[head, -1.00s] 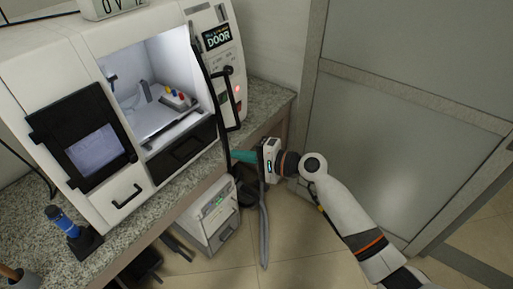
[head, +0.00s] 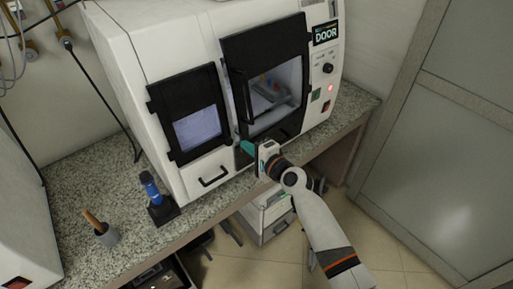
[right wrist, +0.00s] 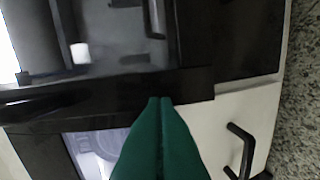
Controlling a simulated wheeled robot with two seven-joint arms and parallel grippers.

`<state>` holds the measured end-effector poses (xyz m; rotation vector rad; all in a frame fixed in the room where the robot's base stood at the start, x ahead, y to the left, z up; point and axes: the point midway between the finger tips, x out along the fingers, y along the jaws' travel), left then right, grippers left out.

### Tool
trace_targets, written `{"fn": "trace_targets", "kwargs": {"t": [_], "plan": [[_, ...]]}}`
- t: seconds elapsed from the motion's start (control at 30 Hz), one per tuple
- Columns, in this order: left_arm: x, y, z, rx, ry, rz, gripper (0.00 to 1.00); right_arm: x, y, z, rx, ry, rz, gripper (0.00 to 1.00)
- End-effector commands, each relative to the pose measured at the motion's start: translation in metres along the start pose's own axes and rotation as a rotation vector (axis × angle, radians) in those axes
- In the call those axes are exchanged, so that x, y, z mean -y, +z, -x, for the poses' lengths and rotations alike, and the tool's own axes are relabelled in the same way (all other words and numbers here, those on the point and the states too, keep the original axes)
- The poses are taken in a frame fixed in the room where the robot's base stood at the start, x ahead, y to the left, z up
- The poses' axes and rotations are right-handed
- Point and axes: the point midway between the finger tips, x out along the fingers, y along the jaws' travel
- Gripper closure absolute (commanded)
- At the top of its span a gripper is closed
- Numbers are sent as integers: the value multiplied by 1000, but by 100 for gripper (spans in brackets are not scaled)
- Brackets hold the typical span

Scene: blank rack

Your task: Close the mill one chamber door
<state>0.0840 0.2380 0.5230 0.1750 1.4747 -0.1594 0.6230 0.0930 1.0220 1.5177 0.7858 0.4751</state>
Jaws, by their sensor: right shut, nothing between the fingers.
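The mill one chamber door (head: 292,46) is a black-framed glass door on the front of the white machine (head: 130,75). It lies across the chamber opening, with its black bar handle (head: 240,98) on its left side. The lit chamber with small coloured parts shows through the glass. I cannot tell whether a thin gap is left at the frame. My right gripper (head: 246,148) is at the door's lower left corner, with its teal fingers together and empty. In the right wrist view the fingers (right wrist: 160,103) point at black framing; contact is unclear. My left gripper is not in view.
A control screen (head: 198,127) is left of the door, above a drawer handle (head: 214,177). A white box (head: 268,217) is below the counter.

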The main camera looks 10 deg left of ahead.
Motion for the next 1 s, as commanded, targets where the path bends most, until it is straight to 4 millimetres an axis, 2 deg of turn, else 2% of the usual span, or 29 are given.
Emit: {"fn": "trace_targets", "kwargs": {"t": [0.2,0.7,0.87,1.0], "plan": [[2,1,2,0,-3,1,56,2,0,-9,40,3,0,100],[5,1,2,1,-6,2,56,2,0,-10,47,5,1,100],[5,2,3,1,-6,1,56,2,0,-1,47,4,0,100],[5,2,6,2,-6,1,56,2,-1,21,48,5,0,100]]}}
